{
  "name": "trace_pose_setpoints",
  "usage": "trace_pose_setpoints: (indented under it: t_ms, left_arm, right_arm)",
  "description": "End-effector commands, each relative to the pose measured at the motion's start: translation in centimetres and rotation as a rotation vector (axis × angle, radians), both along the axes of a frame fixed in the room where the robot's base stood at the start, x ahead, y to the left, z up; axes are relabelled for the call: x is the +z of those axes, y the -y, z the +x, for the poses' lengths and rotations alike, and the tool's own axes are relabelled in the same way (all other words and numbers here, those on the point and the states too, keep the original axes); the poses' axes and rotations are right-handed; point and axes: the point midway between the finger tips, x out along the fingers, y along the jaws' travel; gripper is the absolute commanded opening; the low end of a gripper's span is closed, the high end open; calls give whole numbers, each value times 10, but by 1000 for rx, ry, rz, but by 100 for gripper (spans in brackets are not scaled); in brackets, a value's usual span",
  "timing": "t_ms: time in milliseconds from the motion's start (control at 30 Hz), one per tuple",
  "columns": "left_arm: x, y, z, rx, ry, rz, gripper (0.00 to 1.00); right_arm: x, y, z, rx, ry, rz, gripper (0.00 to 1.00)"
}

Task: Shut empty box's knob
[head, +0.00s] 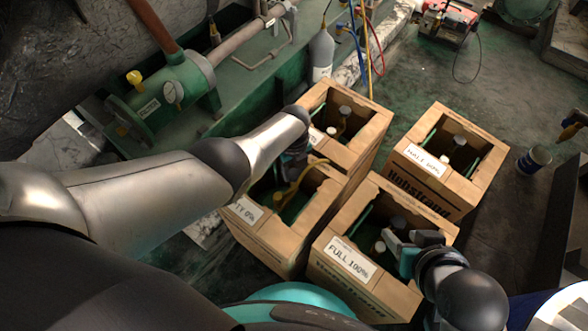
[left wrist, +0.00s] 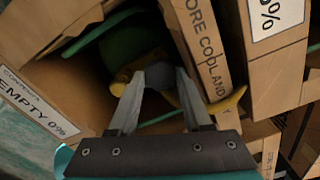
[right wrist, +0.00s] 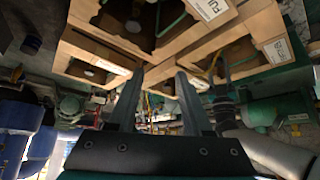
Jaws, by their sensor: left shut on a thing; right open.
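The empty box (head: 268,243), a cardboard crate labelled "EMPTY 0%", stands at the lower middle of the head view. Its label (left wrist: 36,110) also shows in the left wrist view. Inside are a green cylinder (left wrist: 128,45) and a yellow hose. My left gripper (left wrist: 158,78) reaches into this box and is shut on a small grey knob (left wrist: 160,72) at the cylinder's top. In the head view my left arm partly covers that gripper. My right gripper (right wrist: 158,82) is open and empty, over the "FULL 100%" box (head: 330,272) in the head view.
A half-full box (head: 432,190) stands at the right, and another box (head: 372,135) stands behind the empty one. Green piping (head: 160,100) with a gauge is at the upper left.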

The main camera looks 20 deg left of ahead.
Motion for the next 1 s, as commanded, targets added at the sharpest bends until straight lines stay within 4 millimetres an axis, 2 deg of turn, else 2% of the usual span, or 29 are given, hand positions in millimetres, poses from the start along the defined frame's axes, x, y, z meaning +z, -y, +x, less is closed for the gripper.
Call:
trace_pose_setpoints:
  t_ms: [600, 1000]
  left_arm:
    - [-1, 0, -1, -586, -2, 0, 0]
    - [-2, 0, -2, -881, -4, -2, 0]
  right_arm:
    - [-4, -14, 8, 19, 78, 40, 50]
    - [-4, -29, 19, 38, 193, 93, 50]
